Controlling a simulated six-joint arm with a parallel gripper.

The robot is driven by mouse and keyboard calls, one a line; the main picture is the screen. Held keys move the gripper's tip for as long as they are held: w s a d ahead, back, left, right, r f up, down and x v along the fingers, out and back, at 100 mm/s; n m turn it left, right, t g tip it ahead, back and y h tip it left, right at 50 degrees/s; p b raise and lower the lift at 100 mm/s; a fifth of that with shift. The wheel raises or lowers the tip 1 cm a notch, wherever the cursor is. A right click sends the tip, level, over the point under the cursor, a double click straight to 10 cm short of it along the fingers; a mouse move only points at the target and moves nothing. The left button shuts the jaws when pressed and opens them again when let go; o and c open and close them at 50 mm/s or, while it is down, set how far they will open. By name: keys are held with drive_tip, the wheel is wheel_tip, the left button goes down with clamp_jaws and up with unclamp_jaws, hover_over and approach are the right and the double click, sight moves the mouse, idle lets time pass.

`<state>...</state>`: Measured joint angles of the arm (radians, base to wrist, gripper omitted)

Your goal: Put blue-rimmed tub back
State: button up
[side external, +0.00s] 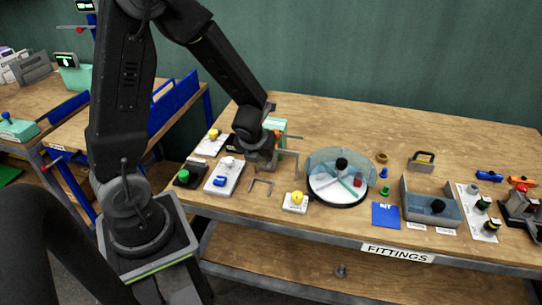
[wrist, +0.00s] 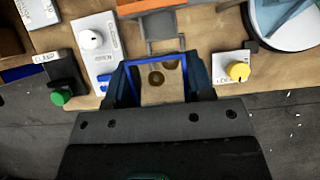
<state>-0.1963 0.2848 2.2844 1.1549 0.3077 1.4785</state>
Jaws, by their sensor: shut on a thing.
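My gripper (wrist: 158,85) is shut on the blue-rimmed tub (wrist: 156,62), whose square blue rim shows between the two fingers in the wrist view. Two brown round pieces show inside the rim outline; I cannot tell whether they lie in the tub or are seen through it. In the side view my gripper (side external: 262,162) points down over the left part of the bench, and the tub cannot be made out clearly there. The gap between tub and bench top is hard to judge.
A teal and orange device (side external: 277,128) stands just behind my gripper. A grey wire-like frame (side external: 262,184) is close in front. A white panel (side external: 223,178), a yellow-knobbed block (side external: 295,203) and a round clear-covered dish (side external: 338,200) surround it. A grey clear-fronted bin (side external: 415,211) stands right.

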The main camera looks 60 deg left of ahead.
wheel_tip(320, 180, up, 11)
drive_tip(key=w+a, duration=0.4)
drive_tip(key=w, duration=0.6)
drive_tip(key=w+a, duration=0.3)
drive_tip(key=w, duration=0.8)
drive_tip(key=f, duration=1.6)
drive_tip(key=shift+a+f, duration=0.25)
drive_tip(key=shift+f, duration=2.15)
drive_tip(key=shift+f, duration=0.15)
drive_tip(key=o, duration=1)
